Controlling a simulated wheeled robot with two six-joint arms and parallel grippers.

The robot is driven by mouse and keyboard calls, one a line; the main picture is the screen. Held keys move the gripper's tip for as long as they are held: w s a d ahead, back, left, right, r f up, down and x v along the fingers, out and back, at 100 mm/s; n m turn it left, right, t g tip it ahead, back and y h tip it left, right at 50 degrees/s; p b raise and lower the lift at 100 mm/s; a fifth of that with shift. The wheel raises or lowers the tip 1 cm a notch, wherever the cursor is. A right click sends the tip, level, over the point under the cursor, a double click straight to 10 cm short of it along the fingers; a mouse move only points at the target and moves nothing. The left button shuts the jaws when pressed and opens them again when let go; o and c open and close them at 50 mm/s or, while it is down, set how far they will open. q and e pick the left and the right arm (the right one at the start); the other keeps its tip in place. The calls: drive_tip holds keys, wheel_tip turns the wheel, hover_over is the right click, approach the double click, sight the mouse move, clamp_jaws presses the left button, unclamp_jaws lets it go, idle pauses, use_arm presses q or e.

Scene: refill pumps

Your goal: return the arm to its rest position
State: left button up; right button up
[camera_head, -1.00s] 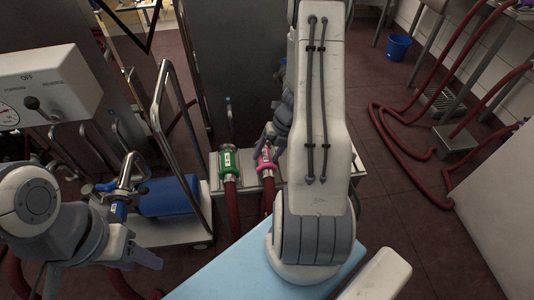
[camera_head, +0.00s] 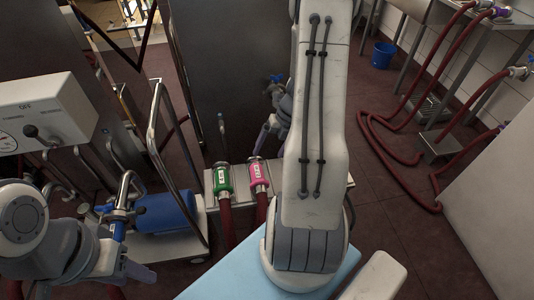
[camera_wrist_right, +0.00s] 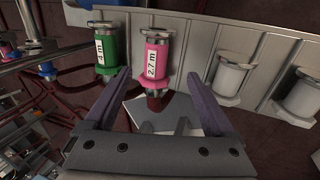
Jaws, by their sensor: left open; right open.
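My right arm crosses the head view, its upright link hiding part of the scene. My right gripper (camera_head: 265,141) shows left of that link, above and behind the pink hose coupling. In the right wrist view my right gripper (camera_wrist_right: 158,74) is open and empty, its purple fingers spread apart. The pink coupling (camera_wrist_right: 157,55), labelled 2.7 m, stands beyond the gap between them, not held. The green coupling (camera_wrist_right: 105,48) stands to its left. My left gripper (camera_head: 138,267) is open at the lower left of the head view, pointing right, with nothing seen in it.
A metal rack (camera_head: 209,185) holds the couplings; white couplings (camera_wrist_right: 231,76) stand further along it. A trolley with a bent metal handle (camera_head: 154,125) and a blue motor (camera_head: 165,212) stands near my left arm. Red hoses (camera_head: 385,150) lie on the floor at right.

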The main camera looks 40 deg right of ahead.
drive_tip(key=shift+r, duration=0.1)
idle(0.4)
drive_tip(key=w+a+r+n+g, duration=0.1)
drive_tip(key=a+r+n, duration=0.4)
drive_tip(key=a+n, duration=0.5)
drive_tip(key=w+a+r+n+g, duration=0.1)
drive_tip(key=a+r+n, duration=0.4)
drive_tip(key=a+n, duration=0.6)
drive_tip(key=s+a+r+n+h, duration=0.1)
drive_tip(key=s+a+r+n, duration=0.3)
drive_tip(key=s+a+n, duration=0.7)
drive_tip(key=s+a+r+n+h, duration=0.15)
drive_tip(key=s+n, duration=0.35)
drive_tip(key=n, duration=1.1)
wheel_tip(320, 180, up, 14)
drive_tip(key=n+p, duration=0.1)
drive_tip(key=p, duration=1.2)
drive_tip(key=shift+s+a+r+n, duration=0.15)
drive_tip(key=shift+s+a+n, duration=0.05)
drive_tip(key=shift+a+n, duration=0.1)
